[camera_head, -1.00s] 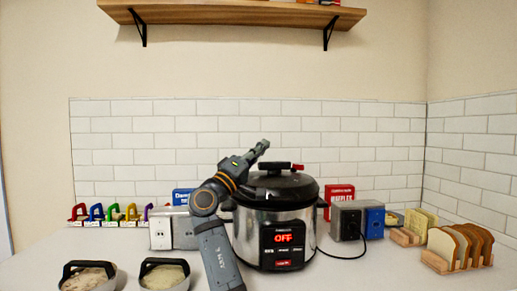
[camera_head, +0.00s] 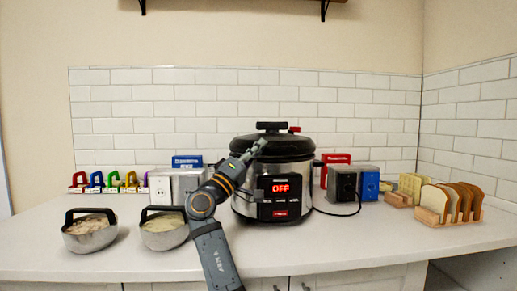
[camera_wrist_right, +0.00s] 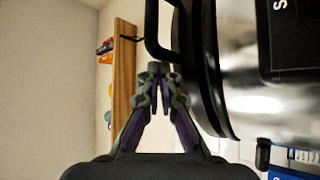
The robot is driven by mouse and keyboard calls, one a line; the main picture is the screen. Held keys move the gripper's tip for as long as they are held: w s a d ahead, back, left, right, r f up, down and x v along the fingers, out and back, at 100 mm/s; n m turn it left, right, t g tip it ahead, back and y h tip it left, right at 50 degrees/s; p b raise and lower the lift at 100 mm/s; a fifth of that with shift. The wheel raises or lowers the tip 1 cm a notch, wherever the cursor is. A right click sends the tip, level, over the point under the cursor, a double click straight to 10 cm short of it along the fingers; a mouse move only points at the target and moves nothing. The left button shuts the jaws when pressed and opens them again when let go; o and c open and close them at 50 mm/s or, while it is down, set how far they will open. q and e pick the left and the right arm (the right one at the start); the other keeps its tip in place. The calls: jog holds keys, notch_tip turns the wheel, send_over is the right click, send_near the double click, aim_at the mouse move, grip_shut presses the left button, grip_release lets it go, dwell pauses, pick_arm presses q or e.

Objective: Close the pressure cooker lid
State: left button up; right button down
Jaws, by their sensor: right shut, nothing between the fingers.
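The pressure cooker (camera_head: 252,207) is a silver pot with a black front panel reading OFF. Its black lid (camera_head: 290,146) lies level on top, with a black handle (camera_head: 272,126) and a red piece beside it. I cannot tell whether the lid is locked. My right gripper (camera_head: 258,146) is shut and empty, in front of the lid's left part. In the right wrist view my shut fingertips (camera_wrist_right: 158,70) are close to the dark handle (camera_wrist_right: 152,35) and the lid rim (camera_wrist_right: 208,85); contact is unclear. My left gripper is out of view.
A bread rack (camera_head: 450,218) stands far right. The front counter is mostly clear.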

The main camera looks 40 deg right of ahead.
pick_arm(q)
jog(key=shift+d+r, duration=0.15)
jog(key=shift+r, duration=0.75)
pick_arm(e)
jog(key=shift+f, duration=0.5)
jog(key=v, duration=1.2)
